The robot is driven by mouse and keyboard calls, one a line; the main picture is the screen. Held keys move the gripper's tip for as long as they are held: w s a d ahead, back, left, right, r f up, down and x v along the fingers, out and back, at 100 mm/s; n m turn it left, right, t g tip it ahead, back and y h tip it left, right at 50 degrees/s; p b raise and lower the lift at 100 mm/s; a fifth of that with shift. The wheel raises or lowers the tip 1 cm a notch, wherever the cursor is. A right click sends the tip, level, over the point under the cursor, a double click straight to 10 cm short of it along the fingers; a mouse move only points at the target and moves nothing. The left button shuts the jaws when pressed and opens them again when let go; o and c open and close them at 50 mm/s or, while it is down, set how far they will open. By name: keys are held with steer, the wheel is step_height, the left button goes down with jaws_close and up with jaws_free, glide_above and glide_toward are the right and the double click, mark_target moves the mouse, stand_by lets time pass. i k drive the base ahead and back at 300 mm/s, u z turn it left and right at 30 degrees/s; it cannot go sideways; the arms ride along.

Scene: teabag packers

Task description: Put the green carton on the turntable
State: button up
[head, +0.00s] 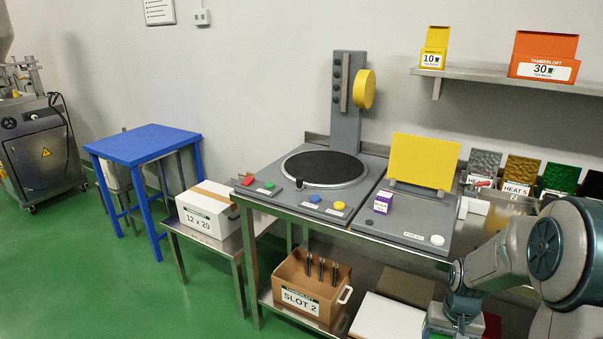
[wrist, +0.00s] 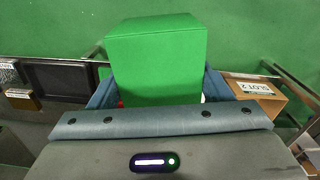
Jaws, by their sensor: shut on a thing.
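The green carton (wrist: 155,65) fills the upper middle of the wrist view, between the blue-grey fingers of my gripper (wrist: 160,92). My gripper is shut on it, over green floor. In the head view my arm comes in at the lower right, in front of the bench, and I cannot make out the carton there. The turntable (head: 325,168) is a round black disc with a pale rim, set in the grey bench at the middle of the head view. Its top is empty. My gripper is apart from it, to its lower right.
A grey post with a yellow disc (head: 364,89) stands behind the turntable. Right of it are a yellow panel (head: 423,160) and a small purple box (head: 383,202). Coloured buttons (head: 339,205) line the front. A brown SLOT 2 crate (head: 300,302) sits on the lower shelf.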

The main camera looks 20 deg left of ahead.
mark_target(318, 168)
steer(key=u, duration=2.6)
steer(key=i, duration=2.3)
steer(key=z, duration=2.95)
